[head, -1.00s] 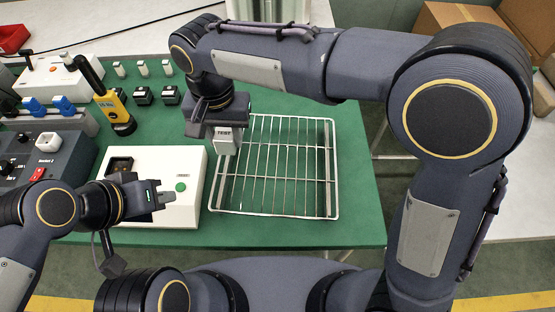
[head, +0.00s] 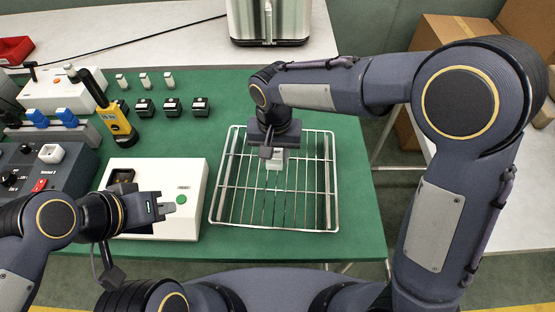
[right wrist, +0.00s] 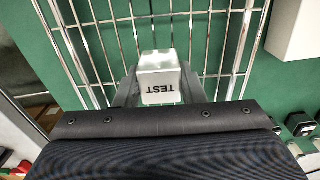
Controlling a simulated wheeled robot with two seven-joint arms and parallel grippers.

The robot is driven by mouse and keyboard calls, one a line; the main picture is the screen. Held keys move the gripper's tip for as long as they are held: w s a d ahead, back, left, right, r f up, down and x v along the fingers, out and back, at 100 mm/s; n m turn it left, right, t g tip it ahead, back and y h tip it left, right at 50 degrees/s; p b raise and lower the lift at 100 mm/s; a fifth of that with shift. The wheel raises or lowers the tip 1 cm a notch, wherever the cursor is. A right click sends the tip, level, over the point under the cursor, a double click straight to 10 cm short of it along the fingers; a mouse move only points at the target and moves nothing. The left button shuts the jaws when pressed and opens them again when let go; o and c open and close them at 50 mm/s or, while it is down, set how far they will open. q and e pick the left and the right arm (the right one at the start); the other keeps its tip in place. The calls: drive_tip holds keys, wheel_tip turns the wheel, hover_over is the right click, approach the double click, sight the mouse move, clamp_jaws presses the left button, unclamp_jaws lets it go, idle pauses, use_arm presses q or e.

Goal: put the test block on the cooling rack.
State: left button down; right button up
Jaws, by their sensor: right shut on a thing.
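The test block is a white block marked TEST; in the right wrist view the block (right wrist: 160,80) sits between the fingers of my right gripper (right wrist: 160,72). In the head view the block (head: 276,162) shows below my right gripper (head: 276,152), which is shut on it, over the upper middle of the cooling rack (head: 324,228). The rack is a wire grid on the green table; its bars also show behind the block in the right wrist view (right wrist: 210,40). I cannot tell whether the block touches the bars. My left gripper (head: 168,208) is over the white box; its jaw opening is unclear.
A white box with a green button (head: 190,172) stands left of the rack. A yellow handheld device (head: 116,118), several small black blocks (head: 172,106) and white blocks (head: 144,79) lie farther back. A dark control panel (head: 30,185) is at far left. Green table is bare right of the rack.

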sight(277, 162)
drive_tip(key=shift+w+d+f, duration=0.1)
drive_tip(key=shift+d+f, duration=0.05)
drive_tip(key=shift+f, duration=0.85)
drive_tip(key=shift+w+d+f, duration=0.1)
drive_tip(key=shift+d+f, duration=0.05)
drive_tip(key=shift+f, duration=0.8)
drive_tip(key=shift+f, duration=0.15)
drive_tip(key=o, duration=1.1)
